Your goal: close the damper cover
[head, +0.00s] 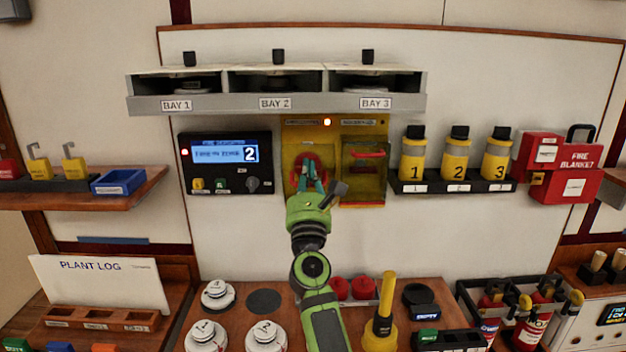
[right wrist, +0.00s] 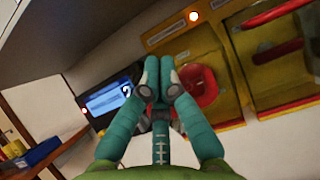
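A yellow panel (head: 331,132) with a lit orange lamp hangs on the wall under the bays. Its left part carries a round red piece (head: 301,161), also seen in the right wrist view (right wrist: 205,84). Its right part has a yellowish see-through cover (head: 364,184) with a red bar (head: 368,154); its label is too small to read and I cannot tell how far open it is. My right gripper (head: 314,178) is in front of the red piece, left of the cover. Its teal fingertips (right wrist: 159,85) are together, with nothing visible between them. My left gripper is not in view.
A grey shelf (head: 275,103) with three bays juts out above the panel. A display box (head: 225,180) is on the left. Several yellow bottles (head: 456,160) stand on a black rack to the right. A wooden bench below holds white discs (head: 266,337) and a yellow tool (head: 383,325).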

